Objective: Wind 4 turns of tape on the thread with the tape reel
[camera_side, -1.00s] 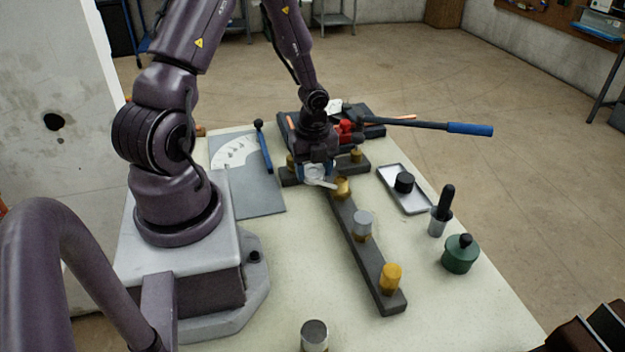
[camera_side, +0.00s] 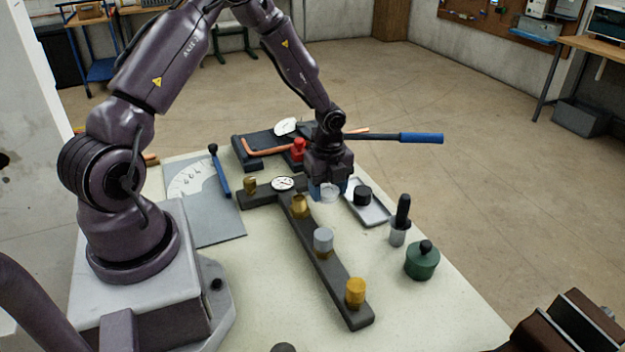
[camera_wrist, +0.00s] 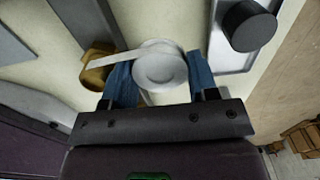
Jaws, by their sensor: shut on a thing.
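My gripper (camera_side: 327,190) has its blue fingers shut on a white tape reel (camera_wrist: 160,69). In the wrist view the reel sits between the fingertips (camera_wrist: 160,82), above the table. A white strip of tape (camera_wrist: 113,57) runs left from the reel to a brass threaded fitting (camera_wrist: 97,72). In the side view this fitting (camera_side: 300,207) stands on the dark bar, left of and nearer than my gripper. How many turns lie on the thread cannot be told.
A tray (camera_side: 373,213) with a black piece (camera_side: 362,195) lies right of my gripper. A green pot (camera_side: 422,262) stands nearer.

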